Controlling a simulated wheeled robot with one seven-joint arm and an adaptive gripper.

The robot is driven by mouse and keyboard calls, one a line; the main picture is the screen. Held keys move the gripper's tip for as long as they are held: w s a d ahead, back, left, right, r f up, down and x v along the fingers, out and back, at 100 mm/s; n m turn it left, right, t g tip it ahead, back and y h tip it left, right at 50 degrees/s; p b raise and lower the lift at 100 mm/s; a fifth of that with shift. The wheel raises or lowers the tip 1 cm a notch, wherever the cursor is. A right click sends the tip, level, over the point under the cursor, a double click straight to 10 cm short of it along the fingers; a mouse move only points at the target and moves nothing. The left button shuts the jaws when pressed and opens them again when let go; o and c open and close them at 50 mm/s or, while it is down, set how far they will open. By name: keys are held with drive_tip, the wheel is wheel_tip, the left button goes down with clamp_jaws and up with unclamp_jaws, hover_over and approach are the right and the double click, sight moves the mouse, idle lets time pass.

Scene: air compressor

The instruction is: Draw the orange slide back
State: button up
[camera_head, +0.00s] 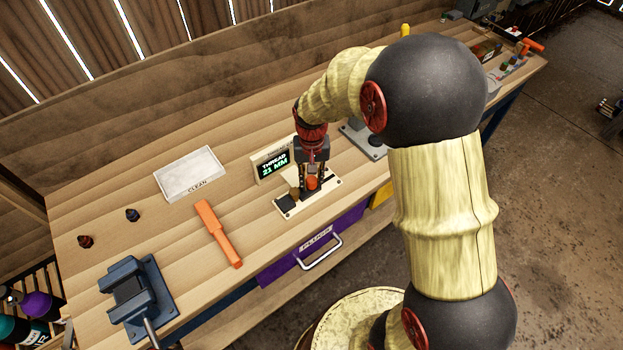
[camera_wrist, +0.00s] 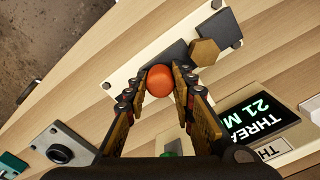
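The orange slide shows as a round orange-red knob (camera_wrist: 160,80) on a pale plate (camera_wrist: 118,82) with dark parts in the wrist view. In the head view the knob (camera_head: 312,183) is low on the plate's fixture, just under my gripper (camera_head: 311,172). My gripper (camera_wrist: 160,84) points down with one finger on each side of the knob. Both fingertips sit close against it and appear shut on it. The fingers hide the knob's sides and part of the fixture. A brown hexagonal piece (camera_wrist: 205,52) stands beside the knob.
A display reading "THREAD 21 MM" (camera_head: 274,163) stands close behind the fixture. A white CLEAN tray (camera_head: 188,173), an orange bar (camera_head: 218,233) and a blue vise (camera_head: 137,299) are to the left. A purple drawer (camera_head: 315,243) is below the bench edge.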

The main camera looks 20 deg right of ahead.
clamp_jaws()
idle(0.3)
drive_tip(key=d, duration=0.2)
drive_tip(key=w+d, duration=0.1)
drive_tip(key=d, duration=0.1)
drive_tip(key=shift+w+p, duration=0.15)
drive_tip(key=shift+p, duration=0.25)
drive_tip(key=shift+o, duration=0.9)
unclamp_jaws()
drive_tip(key=shift+a+r, duration=0.1)
drive_tip(key=shift+o, duration=1)
wheel_tip(320, 180, up, 12)
